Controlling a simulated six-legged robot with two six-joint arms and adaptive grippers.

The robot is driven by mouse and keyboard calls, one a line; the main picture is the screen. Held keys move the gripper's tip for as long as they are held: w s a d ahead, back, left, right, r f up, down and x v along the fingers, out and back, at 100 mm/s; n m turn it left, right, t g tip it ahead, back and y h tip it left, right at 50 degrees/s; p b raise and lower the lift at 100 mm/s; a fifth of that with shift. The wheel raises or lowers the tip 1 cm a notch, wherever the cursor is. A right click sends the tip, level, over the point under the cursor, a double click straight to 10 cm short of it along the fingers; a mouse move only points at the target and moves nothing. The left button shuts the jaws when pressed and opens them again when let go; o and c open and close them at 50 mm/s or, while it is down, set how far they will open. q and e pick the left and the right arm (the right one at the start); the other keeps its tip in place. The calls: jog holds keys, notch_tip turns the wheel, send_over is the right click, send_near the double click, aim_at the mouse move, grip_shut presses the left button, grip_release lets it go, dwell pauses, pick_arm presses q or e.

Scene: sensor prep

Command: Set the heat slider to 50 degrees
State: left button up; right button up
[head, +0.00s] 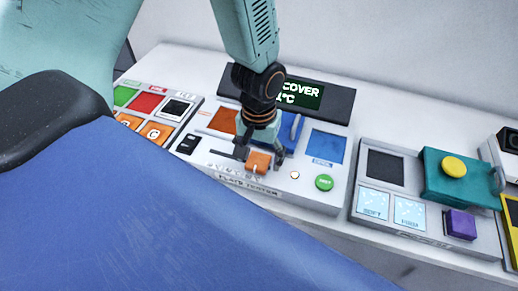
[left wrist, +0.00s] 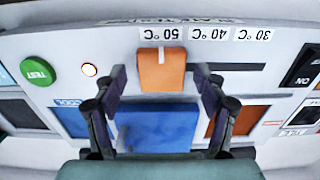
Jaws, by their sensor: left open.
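The heat slider's orange knob (head: 258,162) is on the front of the plate tester panel. In the left wrist view the knob (left wrist: 160,72) sits at the left part of its slot (left wrist: 235,66), lined up with the 50 °C label (left wrist: 164,33). The 40 °C and 30 °C labels are to its right. My left gripper (left wrist: 160,78) is open, with one finger on each side of the knob and a small gap visible at both sides. In the head view the left gripper (head: 262,152) comes down over the knob. My right gripper is not in view.
A blue cover (left wrist: 157,128) lies behind the knob, between my fingers' bases. A green TEST button (head: 324,182) and a small lamp (head: 295,175) are beside the slider. A display (head: 305,95) reads "COVER" and "°C", partly hidden by my arm. Other panels stand left and right.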

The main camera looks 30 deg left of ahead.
aim_at(259, 161)
pick_arm(q)
notch_tip(259, 161, up, 12)
dwell(0.5)
dwell(0.5)
